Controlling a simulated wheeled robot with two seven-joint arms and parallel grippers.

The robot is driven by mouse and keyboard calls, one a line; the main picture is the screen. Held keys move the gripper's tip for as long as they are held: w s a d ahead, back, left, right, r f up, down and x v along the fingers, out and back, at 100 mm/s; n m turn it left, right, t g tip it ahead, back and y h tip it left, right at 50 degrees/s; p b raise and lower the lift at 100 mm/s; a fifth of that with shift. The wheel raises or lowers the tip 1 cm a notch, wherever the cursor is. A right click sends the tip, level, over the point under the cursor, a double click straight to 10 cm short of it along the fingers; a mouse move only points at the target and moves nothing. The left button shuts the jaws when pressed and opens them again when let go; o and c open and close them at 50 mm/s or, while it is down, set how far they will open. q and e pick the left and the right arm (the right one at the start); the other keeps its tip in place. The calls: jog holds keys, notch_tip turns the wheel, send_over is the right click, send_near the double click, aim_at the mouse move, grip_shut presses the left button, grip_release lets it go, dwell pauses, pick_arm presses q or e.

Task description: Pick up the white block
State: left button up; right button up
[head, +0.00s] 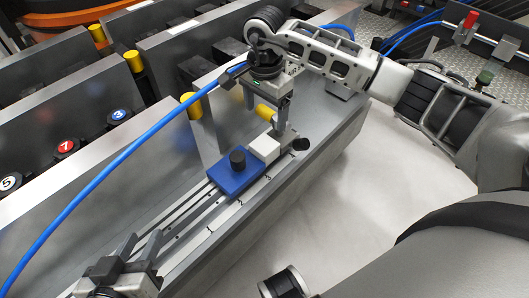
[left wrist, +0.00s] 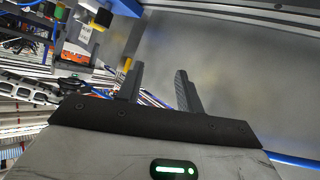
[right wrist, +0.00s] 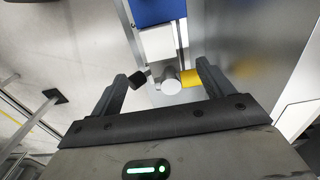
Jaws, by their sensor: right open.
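The white block (head: 264,147) sits on the metal rail, right beside a blue block (head: 236,174) with a black knob on top. It also shows in the right wrist view (right wrist: 158,43), below the blue block (right wrist: 152,12). My right gripper (head: 270,104) points down above the far end of the rail, just past the white block. Its fingers (right wrist: 162,72) are apart and empty, with the white block ahead of them and not touched. My left gripper (head: 128,256) is low at the near left, its fingers (left wrist: 158,80) apart with nothing between them.
A grey post (right wrist: 171,83) stands past the white block, between a black knob (head: 300,144) and a yellow cylinder (head: 265,112). A tall metal wall (head: 150,165) runs along the rail's left side. A blue cable (head: 130,158) arcs across. Pale floor (head: 400,175) lies right.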

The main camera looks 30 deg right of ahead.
aim_at(264, 144)
notch_tip(264, 144, down, 7)
jog(key=shift+f+b, duration=0.1)
jog(key=shift+b, duration=0.65)
jog(key=f+b, duration=0.1)
jog(key=f, duration=0.3)
jog(key=shift+s+a+f+b, duration=0.15)
jog(key=shift+s+f+b, duration=0.05)
jog(key=shift+b, duration=0.15)
jog(key=shift+f, duration=0.3)
jog(key=shift+c, duration=1.2)
jog(key=c, duration=1)
pick_arm(q)
jog(key=shift+w+d+r+t+h, duration=0.1)
jog(key=shift+d+r+t+h, duration=0.2)
jog(key=shift+r, duration=0.25)
jog(key=shift+w+d+r+t+h, duration=0.1)
jog(key=shift+d+r+t+h, duration=0.15)
jog(key=shift+r+t, duration=0.2)
pick_arm(e)
jog(key=shift+w+r, duration=0.1)
jog(key=shift+r, duration=0.05)
jog(key=shift+c, duration=1)
jog(key=shift+r, duration=0.1)
